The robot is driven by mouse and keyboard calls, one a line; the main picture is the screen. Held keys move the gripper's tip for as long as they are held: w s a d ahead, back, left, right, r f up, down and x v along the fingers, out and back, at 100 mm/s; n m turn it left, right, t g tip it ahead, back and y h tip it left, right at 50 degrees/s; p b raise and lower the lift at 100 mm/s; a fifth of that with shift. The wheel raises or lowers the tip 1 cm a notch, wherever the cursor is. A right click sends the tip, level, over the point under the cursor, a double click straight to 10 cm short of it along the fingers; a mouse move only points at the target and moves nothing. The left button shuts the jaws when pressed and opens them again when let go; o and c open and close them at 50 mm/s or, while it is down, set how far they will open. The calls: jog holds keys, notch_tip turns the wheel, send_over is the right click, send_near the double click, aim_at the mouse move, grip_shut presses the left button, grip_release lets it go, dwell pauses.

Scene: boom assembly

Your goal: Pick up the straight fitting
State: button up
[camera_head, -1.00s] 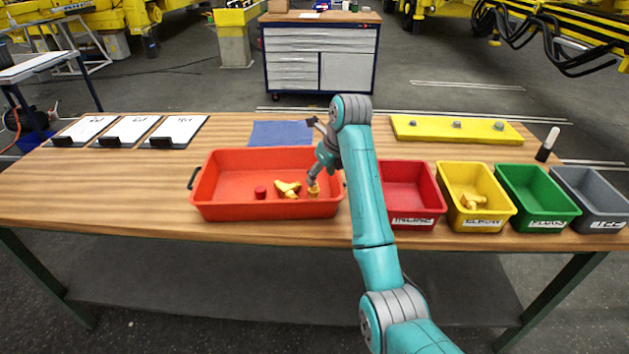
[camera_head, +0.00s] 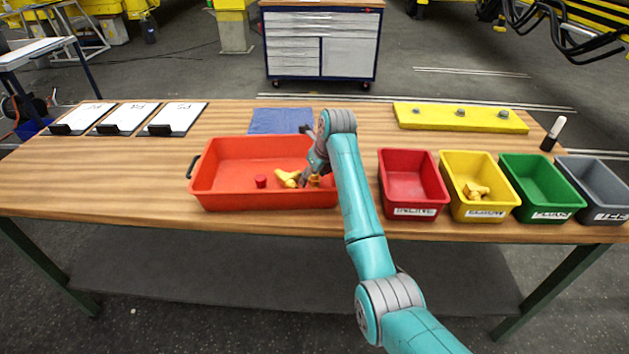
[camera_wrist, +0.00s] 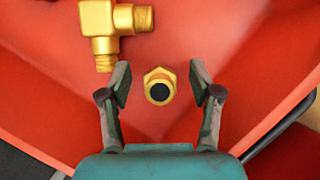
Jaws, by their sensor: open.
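The straight fitting (camera_wrist: 160,86) is a small brass piece with a hexagonal body and a dark round end, seen end-on in the wrist view. It seems to stand upright in the orange-red tray (camera_head: 222,199). In the head view the fitting (camera_head: 314,181) is partly hidden by my gripper. My gripper (camera_wrist: 160,82) is open, with one finger on each side of the fitting and a gap on both sides. A brass tee or elbow-like fitting (camera_wrist: 105,28) lies just up and left of it; it also shows in the head view (camera_head: 287,177).
A red cap (camera_head: 261,181) sits in the tray. Right of the tray stand a red bin (camera_head: 413,207), a yellow bin (camera_head: 489,208) with brass fittings, a green bin (camera_head: 549,208) and a grey bin (camera_head: 603,213). The tray's walls are close to my gripper.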

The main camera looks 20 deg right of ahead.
jog(key=shift+w+a+f, duration=0.1)
jog(key=shift+w+f, duration=0.1)
jog(key=shift+f, duration=0.45)
grip_shut()
jog(key=shift+r, duration=0.1)
